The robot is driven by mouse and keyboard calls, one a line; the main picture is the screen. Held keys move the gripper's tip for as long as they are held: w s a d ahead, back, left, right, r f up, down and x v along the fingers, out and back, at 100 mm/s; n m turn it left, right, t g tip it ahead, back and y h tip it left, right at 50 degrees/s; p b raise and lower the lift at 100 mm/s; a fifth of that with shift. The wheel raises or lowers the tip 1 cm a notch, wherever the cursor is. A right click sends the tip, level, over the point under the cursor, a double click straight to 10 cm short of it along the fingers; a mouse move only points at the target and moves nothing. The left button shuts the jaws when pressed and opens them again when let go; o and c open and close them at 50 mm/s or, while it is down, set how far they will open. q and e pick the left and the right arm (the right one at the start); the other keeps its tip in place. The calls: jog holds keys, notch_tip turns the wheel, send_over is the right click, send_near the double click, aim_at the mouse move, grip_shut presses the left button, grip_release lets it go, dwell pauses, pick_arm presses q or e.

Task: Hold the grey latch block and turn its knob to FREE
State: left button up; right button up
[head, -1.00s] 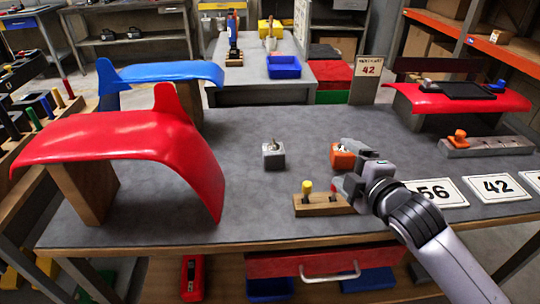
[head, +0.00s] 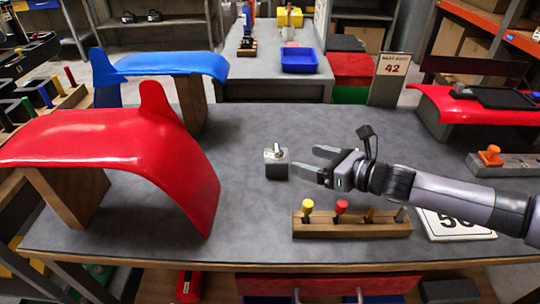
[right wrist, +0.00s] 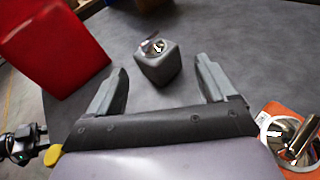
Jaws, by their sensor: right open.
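The grey latch block (head: 276,165) stands on the grey bench top, a small metal knob (head: 276,149) on its top. In the right wrist view the block (right wrist: 158,65) lies ahead of the fingertips, roughly between their lines, with the knob (right wrist: 154,46) on top; its markings are too small to read. My right gripper (head: 306,160) is open and empty, just right of the block and pointing left at it. It also shows in the right wrist view (right wrist: 162,82).
A red fender (head: 110,140) arches at left. Bare bench lies behind the grey block.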

aim_at(285, 166)
jog(key=shift+s+d+f+n+g, duration=0.2)
jog(key=shift+f+n, duration=0.25)
jog(key=shift+f, duration=0.2)
jog(key=shift+s+d+f+n+g, duration=0.1)
jog(key=shift+s+f+n+g, duration=0.1)
jog(key=shift+f+n, duration=0.35)
jog(key=shift+f, duration=0.15)
jog(key=b+x, duration=0.6)
jog(key=x, duration=0.2)
jog(key=shift+a+f, duration=0.15)
jog(key=shift+a, duration=0.1)
jog(key=shift+w+a+f+b, duration=0.15)
jog(key=shift+w+a+b, duration=0.25)
jog(key=shift+a, duration=0.15)
pick_arm(q)
jog(key=f, duration=0.1)
jog(key=d+f, duration=0.1)
jog(key=f, duration=0.2)
jog(key=shift+w+d+f, duration=0.2)
jog(key=shift+w+f, duration=0.05)
jog(key=shift+w, duration=0.1)
pick_arm(e)
grip_shut()
jog(key=c, duration=1.3)
grip_release()
pick_arm(q)
jog(key=shift+a+f, duration=0.1)
jog(key=shift+f, duration=0.05)
pick_arm(e)
jog(key=o, duration=1.3)
